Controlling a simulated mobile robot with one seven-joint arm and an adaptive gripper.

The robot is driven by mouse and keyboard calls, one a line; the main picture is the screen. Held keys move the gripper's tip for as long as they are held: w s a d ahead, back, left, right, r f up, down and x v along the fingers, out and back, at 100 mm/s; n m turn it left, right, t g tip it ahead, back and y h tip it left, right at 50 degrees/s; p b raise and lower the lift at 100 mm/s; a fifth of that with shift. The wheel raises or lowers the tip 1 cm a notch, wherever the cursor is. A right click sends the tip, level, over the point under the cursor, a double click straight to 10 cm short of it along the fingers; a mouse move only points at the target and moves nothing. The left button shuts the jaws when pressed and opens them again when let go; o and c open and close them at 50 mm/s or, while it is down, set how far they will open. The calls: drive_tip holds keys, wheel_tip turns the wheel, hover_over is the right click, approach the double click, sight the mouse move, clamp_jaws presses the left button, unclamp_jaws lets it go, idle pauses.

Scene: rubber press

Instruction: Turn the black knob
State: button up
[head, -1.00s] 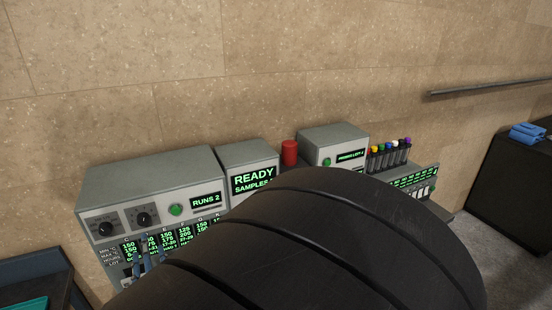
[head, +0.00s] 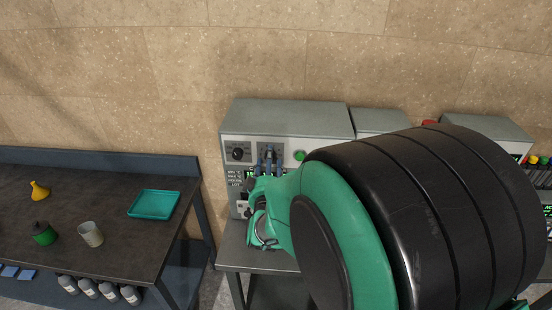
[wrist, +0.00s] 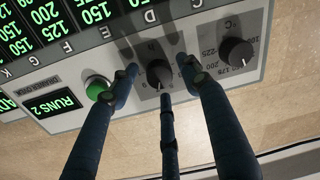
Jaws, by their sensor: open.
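Two black knobs sit on the grey front panel of a machine box. One knob (wrist: 159,73) lies between my gripper's fingers in the wrist view; in the head view the fingers partly cover it. The other knob (head: 238,153) is to its left in the head view, and in the wrist view it (wrist: 236,52) sits to the right, outside the fingers, beside a °C scale. My gripper (wrist: 158,78) is open, with its blue fingertips spread around the first knob. The gripper also shows in the head view (head: 268,160). I cannot tell whether any fingertip touches the knob.
A green button (wrist: 98,88) is close to one finger. A RUNS 2 display (wrist: 54,103) and green number displays (wrist: 60,25) share the panel. My arm hides much of the machine in the head view. A dark table (head: 110,205) with a teal tray (head: 154,204) stands left.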

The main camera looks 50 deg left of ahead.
drive_tip(key=shift+w+a, duration=0.1)
drive_tip(key=c, duration=1.1)
drive_tip(key=shift+c, duration=0.2)
drive_tip(key=shift+m+b, duration=0.5)
drive_tip(key=shift+b, duration=0.35)
drive_tip(key=shift+r+m+b, duration=0.2)
drive_tip(key=shift+m+b, duration=3.4)
drive_tip(key=shift+b, duration=1.25)
drive_tip(key=shift+w+r, duration=0.1)
